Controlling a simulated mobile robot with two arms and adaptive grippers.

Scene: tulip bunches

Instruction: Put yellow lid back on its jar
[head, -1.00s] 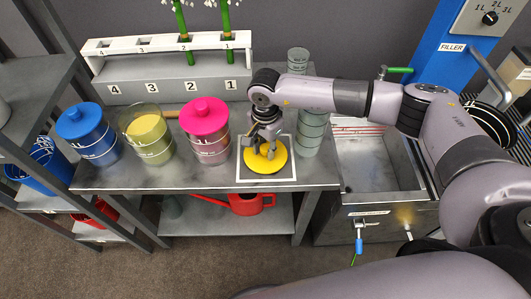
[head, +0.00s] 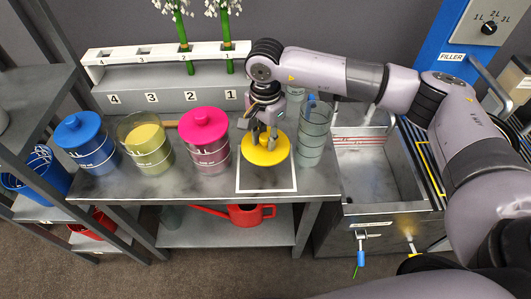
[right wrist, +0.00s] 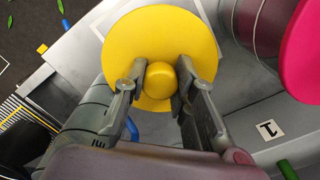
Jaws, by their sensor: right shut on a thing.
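The yellow lid (head: 265,150) is a round disc with a knob. My right gripper (head: 268,135) is shut on that knob and holds the lid above the white-outlined square (head: 266,187) on the bench. In the right wrist view the yellow knob (right wrist: 160,80) sits between the two fingers. The open jar with yellow contents (head: 147,148) stands upright without a lid, between the blue-lidded jar (head: 87,143) and the pink-lidded jar (head: 207,140). My left gripper is not in view.
Stacked clear glasses (head: 314,130) stand close to the right of the lid. A white rack (head: 165,55) with numbered slots and flower stems stands behind the jars. A metal sink (head: 375,165) is at the right. A red watering can (head: 248,214) sits on the lower shelf.

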